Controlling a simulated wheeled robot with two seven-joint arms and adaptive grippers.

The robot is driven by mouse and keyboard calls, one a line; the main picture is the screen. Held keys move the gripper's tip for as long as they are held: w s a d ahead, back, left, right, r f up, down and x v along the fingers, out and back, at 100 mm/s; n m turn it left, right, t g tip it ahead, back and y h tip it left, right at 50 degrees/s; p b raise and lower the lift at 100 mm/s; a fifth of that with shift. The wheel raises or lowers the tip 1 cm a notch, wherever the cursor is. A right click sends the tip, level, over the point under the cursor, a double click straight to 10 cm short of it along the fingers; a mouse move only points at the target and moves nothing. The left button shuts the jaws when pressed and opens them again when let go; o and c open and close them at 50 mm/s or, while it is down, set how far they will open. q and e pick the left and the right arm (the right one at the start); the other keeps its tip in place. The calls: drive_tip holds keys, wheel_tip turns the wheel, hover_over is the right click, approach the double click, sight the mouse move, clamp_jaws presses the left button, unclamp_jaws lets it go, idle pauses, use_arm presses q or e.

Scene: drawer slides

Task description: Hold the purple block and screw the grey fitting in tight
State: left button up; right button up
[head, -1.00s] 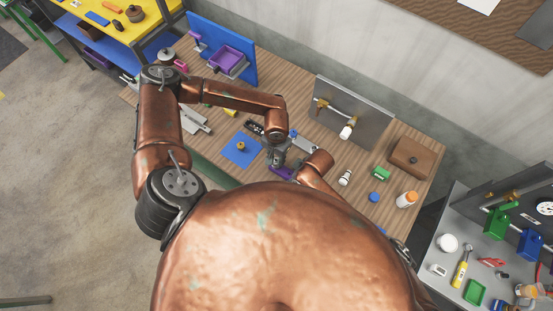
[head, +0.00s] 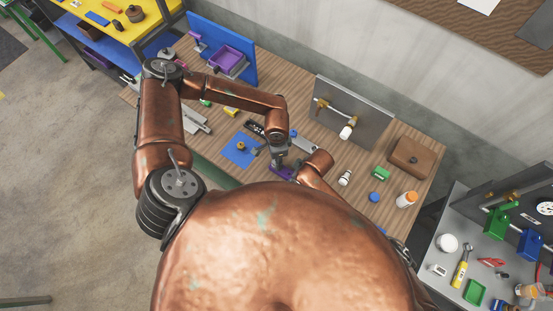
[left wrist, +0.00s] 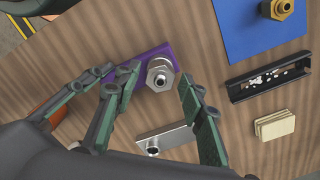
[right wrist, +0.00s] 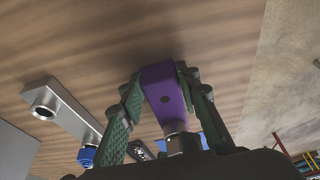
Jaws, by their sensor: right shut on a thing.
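The purple block (right wrist: 162,86) is clamped between the green fingers of my right gripper (right wrist: 158,82). In the head view the purple block (head: 281,173) shows at the table's near side. The grey fitting (left wrist: 160,75), a hex nut shape with a round opening, sits at the purple block (left wrist: 150,58) in the left wrist view; how deep it is seated I cannot tell. My left gripper (left wrist: 160,72) is open, its fingers on either side of the fitting with visible gaps. It also shows over the block in the head view (head: 279,160).
A blue mat (left wrist: 268,35) with a brass fitting (left wrist: 281,7) lies nearby. A black channel (left wrist: 268,77), a stack of tan plates (left wrist: 274,125) and a grey plate with a metal socket (left wrist: 168,141) lie around the grippers. An upright grey panel (head: 352,108) stands at the back.

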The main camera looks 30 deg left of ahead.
use_arm(q)
drive_tip(key=shift+r, duration=3)
drive_tip(key=shift+r, duration=0.1)
wheel_tip(320, 180, up, 12)
drive_tip(key=shift+f+n, duration=3.05)
drive_tip(key=shift+n, duration=0.8)
drive_tip(key=shift+f+n, duration=3)
drive_tip(key=shift+n, duration=0.8)
drive_tip(key=shift+f+n, duration=3.05)
drive_tip(key=shift+n, duration=0.8)
